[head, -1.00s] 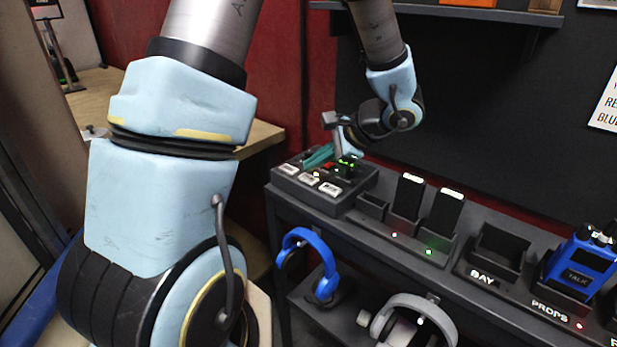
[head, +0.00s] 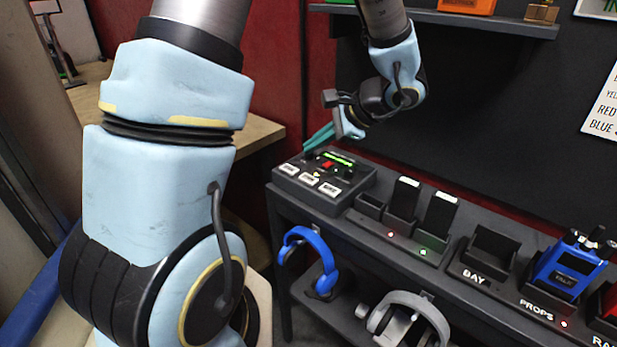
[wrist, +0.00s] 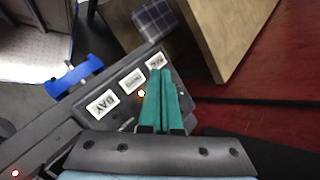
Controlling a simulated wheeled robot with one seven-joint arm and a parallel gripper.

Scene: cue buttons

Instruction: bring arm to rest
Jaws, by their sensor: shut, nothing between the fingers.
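My gripper (head: 318,138), with teal fingers, is shut and empty. In the head view it hangs above the left part of the button box (head: 325,185), apart from it as far as I can see. The box has a lit green display, a red button and a row of white labelled buttons on its front. In the wrist view the teal fingers (wrist: 161,75) lie together over the box, and the white buttons (wrist: 132,80) show beyond and to the left of them, one reading BAY. A small yellow light shows near the buttons. The fingers hide part of the box.
Right of the box stand chargers with black handsets (head: 438,215), an empty BAY holder (head: 490,252) and a blue radio (head: 568,265). Blue headphones (head: 312,255) and grey headphones (head: 405,312) are below. A shelf (head: 450,17) hangs above; a wooden table (head: 255,135) is left.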

